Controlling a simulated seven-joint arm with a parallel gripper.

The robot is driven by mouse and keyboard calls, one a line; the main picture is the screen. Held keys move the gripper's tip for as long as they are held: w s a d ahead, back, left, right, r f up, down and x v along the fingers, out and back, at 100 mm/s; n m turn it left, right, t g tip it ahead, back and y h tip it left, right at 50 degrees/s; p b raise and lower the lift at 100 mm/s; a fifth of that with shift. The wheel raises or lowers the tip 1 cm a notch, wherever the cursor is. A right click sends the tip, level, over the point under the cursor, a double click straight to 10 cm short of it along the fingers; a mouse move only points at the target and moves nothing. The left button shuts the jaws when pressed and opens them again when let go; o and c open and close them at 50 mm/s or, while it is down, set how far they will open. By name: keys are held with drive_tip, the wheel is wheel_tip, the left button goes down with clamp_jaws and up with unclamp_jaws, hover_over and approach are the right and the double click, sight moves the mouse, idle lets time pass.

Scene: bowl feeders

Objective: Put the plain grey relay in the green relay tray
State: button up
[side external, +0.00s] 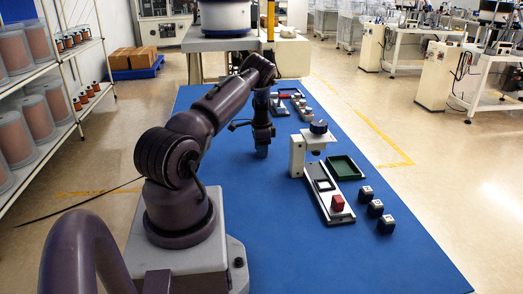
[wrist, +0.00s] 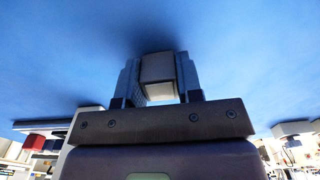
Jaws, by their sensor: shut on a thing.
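My gripper (side external: 262,151) points down over the blue table, left of the green relay tray (side external: 358,174). In the wrist view my gripper (wrist: 158,78) is shut on a plain grey block, the grey relay (wrist: 158,68), which sits between the two fingers. In the side view the relay is hard to make out at the fingertips, and I cannot tell its exact height above the table.
A fixture (side external: 324,187) with a red block (side external: 337,203) and a white press stand (side external: 297,157) is beside the tray. Several dark blocks with light tops (side external: 375,207) stand to its right. Another fixture (side external: 291,97) with red parts is farther back. Open blue table lies at front left.

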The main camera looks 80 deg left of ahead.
drive_tip(key=shift+r, duration=0.4)
wheel_tip(320, 180, up, 3)
drive_tip(key=shift+d+f, duration=0.1)
drive_tip(key=shift+f, duration=0.1)
drive_tip(key=s+d+r, duration=0.3)
drive_tip(key=d+r, duration=0.2)
drive_tip(key=d, duration=0.1)
drive_tip(key=s+d+r, duration=0.3)
drive_tip(key=d+r, duration=0.1)
drive_tip(key=d, duration=0.3)
wheel_tip(320, 180, up, 12)
drive_tip(key=m, duration=1.8)
hover_over(346, 173)
wheel_tip(346, 173, down, 19)
drive_tip(key=shift+f, duration=2.35)
